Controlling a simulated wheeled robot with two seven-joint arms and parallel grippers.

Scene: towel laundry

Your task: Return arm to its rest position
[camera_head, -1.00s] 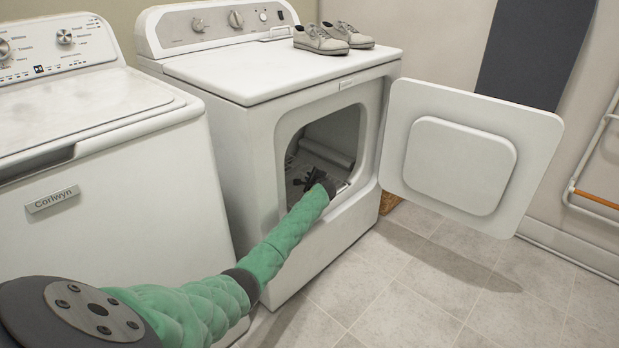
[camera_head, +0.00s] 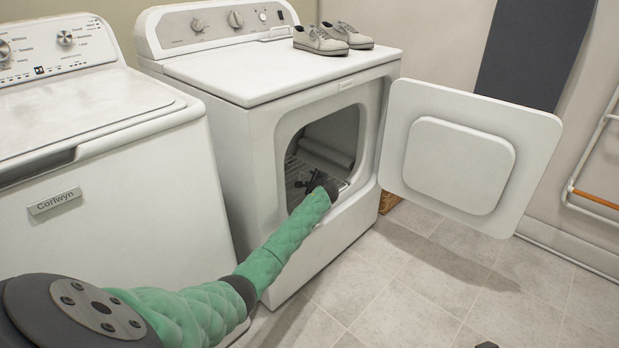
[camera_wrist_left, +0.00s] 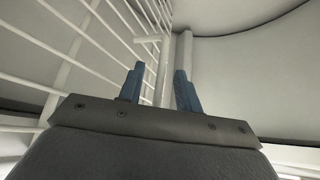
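My left arm in its green padded sleeve (camera_head: 275,252) reaches from the lower left into the open dryer (camera_head: 262,135). My left gripper (camera_head: 312,182) is inside the drum opening, small and dark in the head view. In the left wrist view, its two blue fingers (camera_wrist_left: 160,88) stand apart with nothing between them, so it is open and empty. Around it are the drum's pale inner wall (camera_wrist_left: 245,75) and a white wire rack (camera_wrist_left: 75,45). My right gripper cannot be made out; only a small dark piece shows at the bottom edge of the head view.
The dryer door (camera_head: 468,155) stands wide open to the right. Grey shoes (camera_head: 335,38) sit on the dryer top. A white washer (camera_head: 95,170) stands at the left. A drying rack (camera_head: 595,180) is at the right edge. Tiled floor (camera_head: 430,290) in front is clear.

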